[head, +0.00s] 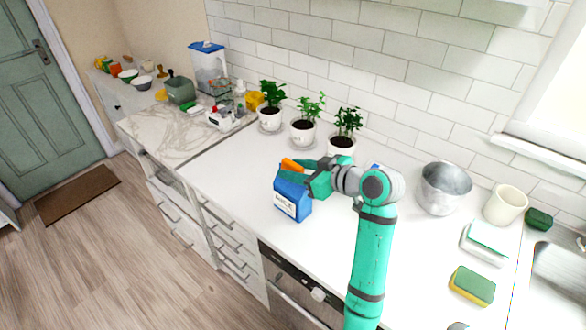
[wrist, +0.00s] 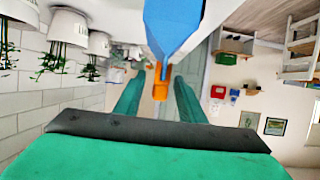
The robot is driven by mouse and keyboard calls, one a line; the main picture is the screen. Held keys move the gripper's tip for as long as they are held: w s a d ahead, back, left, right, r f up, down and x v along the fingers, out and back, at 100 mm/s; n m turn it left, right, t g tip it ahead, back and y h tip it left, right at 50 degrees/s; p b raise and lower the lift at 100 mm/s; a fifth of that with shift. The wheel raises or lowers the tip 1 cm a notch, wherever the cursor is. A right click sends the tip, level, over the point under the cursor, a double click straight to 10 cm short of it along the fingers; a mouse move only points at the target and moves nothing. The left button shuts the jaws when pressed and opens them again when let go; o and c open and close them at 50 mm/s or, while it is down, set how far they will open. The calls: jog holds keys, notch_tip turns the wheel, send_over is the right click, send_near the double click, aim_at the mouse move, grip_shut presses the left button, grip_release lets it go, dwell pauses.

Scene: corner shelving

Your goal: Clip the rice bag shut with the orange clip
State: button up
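The blue rice bag (head: 291,203) with a white label stands upright on the white counter in the head view. In the wrist view, which is upside down, its narrow top (wrist: 172,28) points at my gripper. The orange clip (head: 292,164) is at the bag's top, partly hidden by my gripper (head: 289,173) in the head view. In the wrist view the clip (wrist: 160,88) meets the bag's top edge, between the fingers of my gripper (wrist: 162,78). The fingers are apart, with a gap on each side of the clip. I cannot tell how fully it grips the bag.
Several potted plants (head: 303,132) line the wall behind the bag. A metal pot (head: 444,188), a cream mug (head: 505,205) and a sponge (head: 472,285) are to the right.

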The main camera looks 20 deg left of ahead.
jog(key=v, duration=1)
